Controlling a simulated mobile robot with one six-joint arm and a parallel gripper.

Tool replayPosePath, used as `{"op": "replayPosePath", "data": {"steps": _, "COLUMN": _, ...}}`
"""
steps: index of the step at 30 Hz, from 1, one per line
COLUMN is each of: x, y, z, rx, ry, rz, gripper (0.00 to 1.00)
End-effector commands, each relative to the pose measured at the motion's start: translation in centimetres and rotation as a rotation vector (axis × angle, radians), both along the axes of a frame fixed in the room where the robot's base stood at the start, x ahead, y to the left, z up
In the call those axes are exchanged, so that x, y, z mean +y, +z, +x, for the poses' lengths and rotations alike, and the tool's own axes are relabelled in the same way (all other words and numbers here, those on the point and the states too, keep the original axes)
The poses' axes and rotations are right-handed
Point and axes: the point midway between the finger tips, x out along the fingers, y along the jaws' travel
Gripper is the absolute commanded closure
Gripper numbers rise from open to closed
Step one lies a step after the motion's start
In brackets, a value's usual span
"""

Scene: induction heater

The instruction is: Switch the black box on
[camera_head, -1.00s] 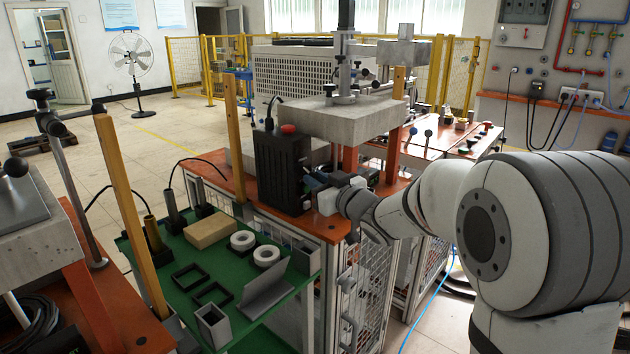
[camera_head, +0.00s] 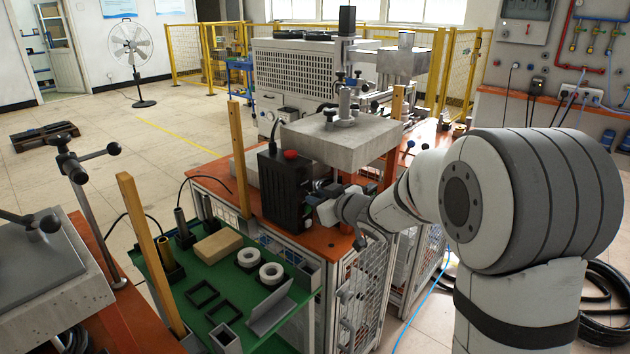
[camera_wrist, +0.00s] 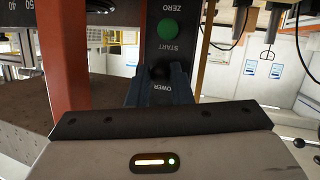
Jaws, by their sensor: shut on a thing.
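The black box (camera_head: 282,192) stands upright on the orange bench top (camera_head: 241,207), with a red button (camera_head: 290,155) on its top. My gripper (camera_head: 320,192) is at the box's right-hand face. In the wrist view the box's dark panel (camera_wrist: 183,58) shows a green button (camera_wrist: 167,29) marked START, with the word ZERO beyond it. My gripper (camera_wrist: 160,76) is shut on a dark knob (camera_wrist: 159,71) beside a partly hidden label reading "OWER". The fingers hide the knob's sides, and its setting cannot be read.
A grey slab press (camera_head: 340,137) stands close behind the box. A green shelf (camera_head: 192,281) at the lower left holds rings, frames and a tan block (camera_head: 217,245). A wooden post (camera_head: 239,160) rises left of the box. An orange upright (camera_wrist: 62,60) is near my gripper.

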Motion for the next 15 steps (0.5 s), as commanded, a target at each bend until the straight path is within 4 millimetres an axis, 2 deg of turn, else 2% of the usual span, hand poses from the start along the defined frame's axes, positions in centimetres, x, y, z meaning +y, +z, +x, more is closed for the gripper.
{"op": "replayPosePath", "data": {"steps": 1, "x": -0.1, "y": 1.2, "z": 0.0, "rx": 0.021, "ry": -0.002, "rz": -0.023, "gripper": 1.0}}
{"op": "replayPosePath", "data": {"steps": 15, "x": 0.0, "y": 2.4, "z": 0.1, "rx": 0.175, "ry": -0.002, "rz": -0.219, "gripper": 1.0}}
